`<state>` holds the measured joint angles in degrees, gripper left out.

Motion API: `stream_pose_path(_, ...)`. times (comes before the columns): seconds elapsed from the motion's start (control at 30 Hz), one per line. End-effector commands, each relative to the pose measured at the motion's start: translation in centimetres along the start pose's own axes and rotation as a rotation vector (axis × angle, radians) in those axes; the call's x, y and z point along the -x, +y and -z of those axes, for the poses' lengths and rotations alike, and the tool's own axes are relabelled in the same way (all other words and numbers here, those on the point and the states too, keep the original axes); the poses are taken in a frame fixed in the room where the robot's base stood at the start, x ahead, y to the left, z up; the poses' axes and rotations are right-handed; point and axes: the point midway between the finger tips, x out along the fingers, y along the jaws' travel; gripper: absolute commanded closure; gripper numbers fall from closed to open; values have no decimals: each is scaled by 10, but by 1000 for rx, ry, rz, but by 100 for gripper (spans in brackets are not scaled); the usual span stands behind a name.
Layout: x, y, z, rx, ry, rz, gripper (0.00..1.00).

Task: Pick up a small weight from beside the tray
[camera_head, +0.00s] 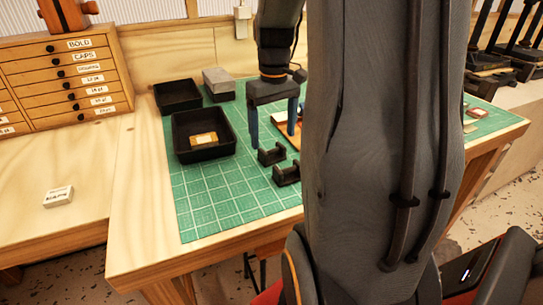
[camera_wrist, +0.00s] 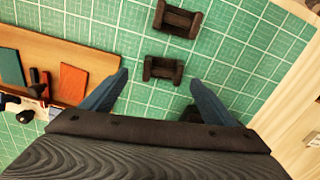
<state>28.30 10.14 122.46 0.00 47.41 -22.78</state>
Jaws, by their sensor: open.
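My gripper (camera_head: 273,139) points down over the green mat, its two blue fingers apart and nothing between them; it also shows in the wrist view (camera_wrist: 158,76). Two small dark H-shaped blocks, a near one (camera_head: 286,175) and a farther one (camera_head: 271,154), sit in front of it. In the wrist view one block (camera_wrist: 163,69) lies close to the fingertips and the other (camera_wrist: 178,18) lies farther up. I cannot tell whether they are weights. A black tray (camera_head: 183,155) holding a tan block (camera_head: 204,139) stands left of the gripper. A dark shape (camera_wrist: 190,115) is mostly hidden by my gripper.
A second black tray (camera_head: 177,96) and a grey block (camera_head: 218,81) stand behind. A wooden board (camera_wrist: 45,45) with coloured pieces lies beside the gripper. A drawer cabinet (camera_head: 68,78) stands at left. The mat's front left (camera_head: 215,205) is clear. My arm hides much of the right.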

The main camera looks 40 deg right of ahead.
Motion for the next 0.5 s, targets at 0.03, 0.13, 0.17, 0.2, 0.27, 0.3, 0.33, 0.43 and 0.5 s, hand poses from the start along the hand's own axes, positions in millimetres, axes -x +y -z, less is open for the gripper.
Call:
stream_pose_path(0.03,-5,0,-1,0,-2,1,20)
stream_pose_path(0.13,-14,-2,-1,1,-3,1,20)
stream_pose_path(0.17,-18,-3,-1,1,-4,1,20)
stream_pose_path(0.2,-23,-4,-2,1,-5,2,20)
stream_pose_path(0.27,-31,-5,-2,1,-5,2,20)
stream_pose_path(0.3,-37,-6,-1,1,-4,2,20)
stream_pose_path(0.33,-41,-5,-1,0,-4,1,20)
stream_pose_path(0.43,-52,-5,-1,0,-3,1,20)
stream_pose_path(0.5,-55,-5,-1,0,-1,0,20)
